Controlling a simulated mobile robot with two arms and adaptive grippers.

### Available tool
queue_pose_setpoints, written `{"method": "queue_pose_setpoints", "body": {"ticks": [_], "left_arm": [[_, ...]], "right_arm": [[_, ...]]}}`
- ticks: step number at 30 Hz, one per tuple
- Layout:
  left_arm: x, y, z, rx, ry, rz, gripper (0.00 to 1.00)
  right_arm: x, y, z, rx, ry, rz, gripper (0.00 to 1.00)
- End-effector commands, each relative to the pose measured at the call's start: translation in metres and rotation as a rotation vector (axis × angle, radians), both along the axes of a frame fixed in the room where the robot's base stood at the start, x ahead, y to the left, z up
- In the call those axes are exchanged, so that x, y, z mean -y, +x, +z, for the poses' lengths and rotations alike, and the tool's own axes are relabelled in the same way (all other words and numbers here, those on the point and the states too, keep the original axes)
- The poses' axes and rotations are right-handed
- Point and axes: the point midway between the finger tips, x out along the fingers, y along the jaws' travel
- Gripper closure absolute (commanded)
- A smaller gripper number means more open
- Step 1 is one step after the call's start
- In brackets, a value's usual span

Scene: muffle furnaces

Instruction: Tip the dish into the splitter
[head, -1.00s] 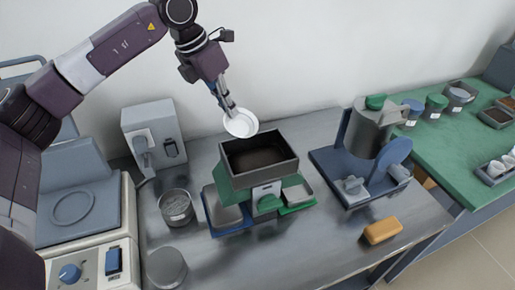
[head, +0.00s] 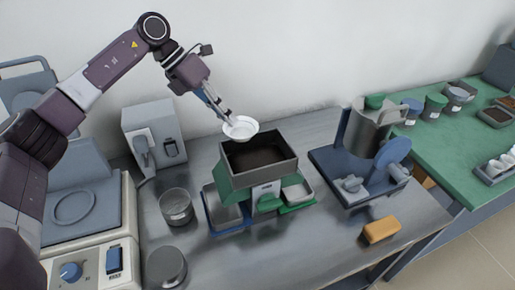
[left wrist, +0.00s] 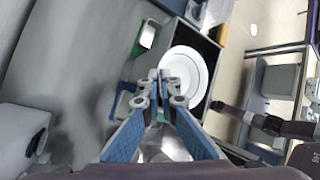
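The white round dish (head: 241,129) is held over the back left edge of the splitter's open top. It looks near level, and its inside looks plain white in the head view. In the left wrist view the dish (left wrist: 190,72) lies just past the left fingertips (left wrist: 162,88). The splitter (head: 231,181) is green with a dark, open rectangular hopper, which looks empty. A pan stands on each side of its base: blue left, green right. My right gripper is not in view.
A metal sieve-like can (head: 176,207) and a round grey container (head: 166,268) stand left of the splitter. A blue-based machine (head: 345,165) stands to the right, with an orange block (head: 381,230) in front. The bench's front middle is clear.

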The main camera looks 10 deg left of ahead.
Motion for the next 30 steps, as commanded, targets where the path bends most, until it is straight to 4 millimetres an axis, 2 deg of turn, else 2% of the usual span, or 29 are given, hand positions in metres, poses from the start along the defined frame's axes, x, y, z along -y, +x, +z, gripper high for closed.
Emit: {"method": "queue_pose_setpoints", "body": {"ticks": [11, 30], "left_arm": [[0.000, 0.000, 0.003, -0.007, -0.019, 0.000, 1.00], [0.000, 0.000, 0.049, -0.009, -0.019, 0.001, 1.00]], "right_arm": [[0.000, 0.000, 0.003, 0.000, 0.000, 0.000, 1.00], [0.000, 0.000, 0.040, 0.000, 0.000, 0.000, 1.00]]}}
